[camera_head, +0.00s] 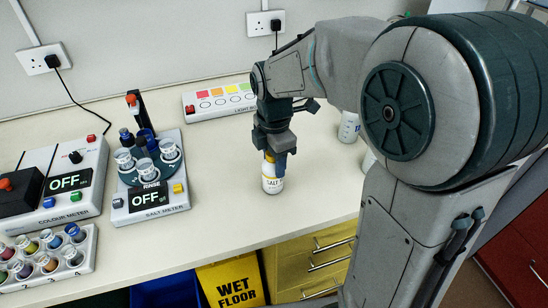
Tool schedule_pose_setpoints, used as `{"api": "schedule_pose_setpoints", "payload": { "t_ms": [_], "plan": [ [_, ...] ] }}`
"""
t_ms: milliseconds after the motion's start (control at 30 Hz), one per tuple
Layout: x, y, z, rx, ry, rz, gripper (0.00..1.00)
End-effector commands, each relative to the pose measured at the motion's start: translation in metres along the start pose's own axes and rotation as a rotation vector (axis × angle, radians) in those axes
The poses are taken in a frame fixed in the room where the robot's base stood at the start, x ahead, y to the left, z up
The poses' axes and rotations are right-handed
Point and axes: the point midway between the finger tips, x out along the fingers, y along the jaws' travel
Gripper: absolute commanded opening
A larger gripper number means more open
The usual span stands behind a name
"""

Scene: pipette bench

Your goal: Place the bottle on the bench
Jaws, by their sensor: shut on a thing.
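The bottle (271,184) is a small white container with a yellow band and a label reading "SALT". It is upright at or just above the bench (230,215), right of the salt meter. I cannot tell whether its base touches the bench top. My gripper (271,155) points down from above and is shut on the upper part of the bottle. The fingers hide the bottle's top.
The salt meter (160,199) with upright vials stands left of the bottle, beside the colour meter (83,200). A light box (218,102) stands behind. A white container (348,128) stands right, partly hidden by my arm. Bench around the bottle is clear; its front edge is close.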

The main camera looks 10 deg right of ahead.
Motion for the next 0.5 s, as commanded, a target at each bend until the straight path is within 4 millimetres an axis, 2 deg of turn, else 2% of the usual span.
{"api": "schedule_pose_setpoints", "payload": {
  "t_ms": [267, 300, 333, 367, 500],
  "plan": [
    [0.0042, 0.0, 0.0001, 0.0, 0.0, 0.0, 0.19],
    [0.0033, 0.0, 0.0, 0.0, 0.0, 0.0, 0.54],
    [0.003, 0.0, 0.0, 0.0, 0.0, 0.0, 0.62],
    [0.003, 0.0, 0.0, 0.0, 0.0, 0.0, 0.67],
    [0.0029, -0.0001, 0.0, 0.0, 0.0, 0.0, 0.67]
  ]
}}
